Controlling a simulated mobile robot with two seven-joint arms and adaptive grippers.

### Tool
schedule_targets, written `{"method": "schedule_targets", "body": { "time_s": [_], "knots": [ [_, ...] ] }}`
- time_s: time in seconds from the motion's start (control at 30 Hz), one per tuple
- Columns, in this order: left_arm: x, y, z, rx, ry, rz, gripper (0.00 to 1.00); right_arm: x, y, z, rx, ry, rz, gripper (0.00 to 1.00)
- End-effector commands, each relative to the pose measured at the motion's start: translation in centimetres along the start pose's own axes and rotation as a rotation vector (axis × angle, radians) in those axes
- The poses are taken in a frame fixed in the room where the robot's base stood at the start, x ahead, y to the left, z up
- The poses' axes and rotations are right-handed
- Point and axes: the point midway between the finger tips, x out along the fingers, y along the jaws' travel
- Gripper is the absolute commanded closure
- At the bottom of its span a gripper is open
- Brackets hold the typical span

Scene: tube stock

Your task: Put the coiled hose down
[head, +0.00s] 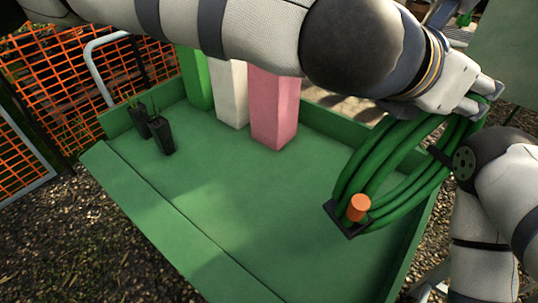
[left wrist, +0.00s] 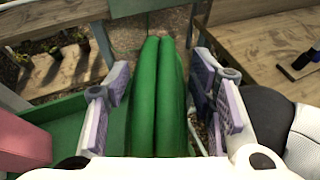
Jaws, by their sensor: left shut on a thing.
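A green coiled hose (head: 405,165) hangs tilted over the right side of the green walled tray (head: 220,200). An orange end piece (head: 359,207) and a dark square piece (head: 345,220) show at its lower end. My left gripper (head: 483,98) is shut on the upper part of the coil. In the left wrist view, green hose strands (left wrist: 157,95) run between the two padded fingers of the left gripper (left wrist: 160,100). I cannot tell whether the coil's lower end touches the tray.
Green (head: 196,80), white (head: 231,95) and pink (head: 274,110) blocks stand at the tray's back. Two small dark pots (head: 161,135) with plants stand at its back left. The tray's middle and front are clear. An orange mesh fence (head: 70,85) stands beyond.

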Motion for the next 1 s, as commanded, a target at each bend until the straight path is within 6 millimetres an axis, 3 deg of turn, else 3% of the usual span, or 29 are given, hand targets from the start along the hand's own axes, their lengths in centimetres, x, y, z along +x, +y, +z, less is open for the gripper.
{"method": "schedule_targets", "body": {
  "time_s": [0.27, 0.77, 1.0],
  "knots": [
    [0.0, 0.9, -0.1, 0.0, -0.004, 0.003, 1.0, 0.0, 0.0, 0.1, 0.0, -0.002, 0.0, 0.44],
    [0.8, 9.0, -3.8, -0.001, -0.003, 0.004, 1.0, 0.4, 0.0, 0.3, -0.001, -0.013, 0.0, 0.44],
    [1.9, 11.8, -7.1, -0.003, -0.001, 0.001, 1.0, 1.3, 0.0, 0.7, -0.001, -0.035, 0.001, 0.44]
  ]
}}
